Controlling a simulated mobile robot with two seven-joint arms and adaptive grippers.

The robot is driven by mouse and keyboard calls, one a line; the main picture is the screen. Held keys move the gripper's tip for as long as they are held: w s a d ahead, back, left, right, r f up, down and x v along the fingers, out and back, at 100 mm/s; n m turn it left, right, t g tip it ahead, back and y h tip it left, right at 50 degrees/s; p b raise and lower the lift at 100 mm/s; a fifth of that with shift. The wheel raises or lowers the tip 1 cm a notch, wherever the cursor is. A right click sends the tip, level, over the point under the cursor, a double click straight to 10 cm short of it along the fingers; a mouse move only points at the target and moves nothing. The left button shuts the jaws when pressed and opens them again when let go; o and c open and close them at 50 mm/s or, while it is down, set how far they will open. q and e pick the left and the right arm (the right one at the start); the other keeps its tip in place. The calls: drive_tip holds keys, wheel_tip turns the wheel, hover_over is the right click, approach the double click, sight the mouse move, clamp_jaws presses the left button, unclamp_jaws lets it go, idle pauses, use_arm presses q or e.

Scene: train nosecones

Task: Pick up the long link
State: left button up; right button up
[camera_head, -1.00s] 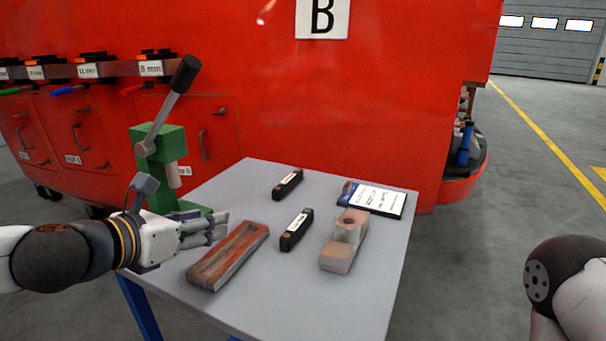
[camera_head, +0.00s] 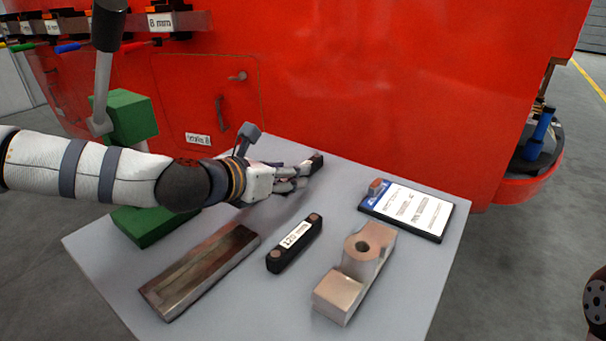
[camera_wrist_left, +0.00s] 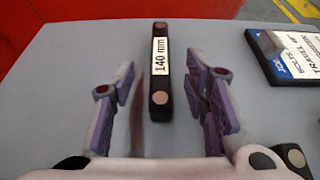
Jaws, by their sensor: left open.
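The far black link, labelled 140 mm, (camera_wrist_left: 160,70) lies flat on the table between the spread fingers of my left gripper (camera_wrist_left: 163,88) in the left wrist view. Its near end reaches between the fingers, with a gap on both sides. In the head view only the tip of this link (camera_head: 317,160) shows beyond the left gripper (camera_head: 298,177). The left gripper is open and empty. A second black link (camera_head: 295,243) with a white label lies nearer on the table; its end shows at the lower right of the left wrist view (camera_wrist_left: 292,157).
The grey table (camera_head: 250,305) also holds a metal channel block (camera_head: 200,268), a stepped metal block with a hole (camera_head: 355,275) and a tablet-like card (camera_head: 408,210). A green lever press (camera_head: 130,118) stands at the left. The red train body (camera_head: 380,90) rises behind.

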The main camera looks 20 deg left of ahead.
use_arm(q)
drive_tip(key=x, duration=0.3)
drive_tip(key=shift+s+f, duration=0.1)
clamp_jaws()
drive_tip(key=shift+r, duration=0.2)
